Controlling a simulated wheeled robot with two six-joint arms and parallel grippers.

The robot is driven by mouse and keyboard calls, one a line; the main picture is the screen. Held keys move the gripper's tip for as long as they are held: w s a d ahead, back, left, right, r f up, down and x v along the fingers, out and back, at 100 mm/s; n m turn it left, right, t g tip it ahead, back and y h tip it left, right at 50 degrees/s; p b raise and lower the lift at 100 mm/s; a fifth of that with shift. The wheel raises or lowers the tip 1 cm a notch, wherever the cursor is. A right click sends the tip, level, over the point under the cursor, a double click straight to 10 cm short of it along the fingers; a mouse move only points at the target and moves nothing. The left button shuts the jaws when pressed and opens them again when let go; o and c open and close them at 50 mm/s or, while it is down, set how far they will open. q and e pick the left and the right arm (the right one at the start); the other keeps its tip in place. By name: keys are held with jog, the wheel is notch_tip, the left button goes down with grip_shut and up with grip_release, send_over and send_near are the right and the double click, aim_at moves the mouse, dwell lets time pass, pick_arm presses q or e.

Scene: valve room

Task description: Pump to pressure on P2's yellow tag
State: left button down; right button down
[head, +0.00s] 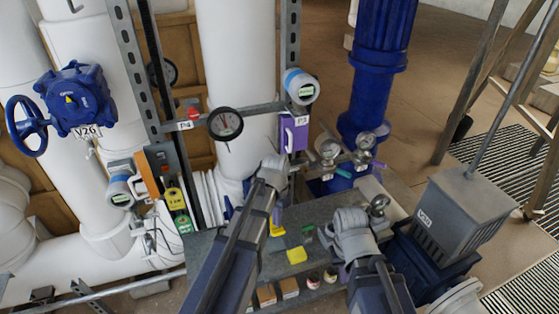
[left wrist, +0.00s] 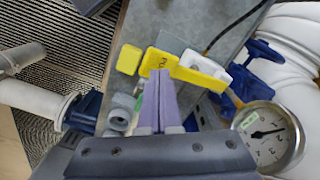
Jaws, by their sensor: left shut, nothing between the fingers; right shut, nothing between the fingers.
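My left gripper (head: 277,212) is over the grey bench (head: 333,206) in the head view. In the left wrist view its purple fingers (left wrist: 164,78) are shut and empty, close to a long yellow piece (left wrist: 200,72) with unclear dark lettering; I cannot tell if they touch. A small yellow square (left wrist: 128,60) lies beside it and also shows in the head view (head: 296,255). I cannot tell which yellow item is P2's tag. My right gripper (head: 345,272) is shut, low by the bench front, largely hidden by its wrist. No P2 label is readable.
A purple box (head: 294,132) bears P3. A grey V-marked box (head: 450,215) stands right. A gauge (left wrist: 268,135) is near my left gripper.

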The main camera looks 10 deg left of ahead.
pick_arm(q)
jog(key=shift+r, duration=0.1)
dwell(0.4)
notch_tip(320, 180, up, 4)
jog(key=p, duration=0.4)
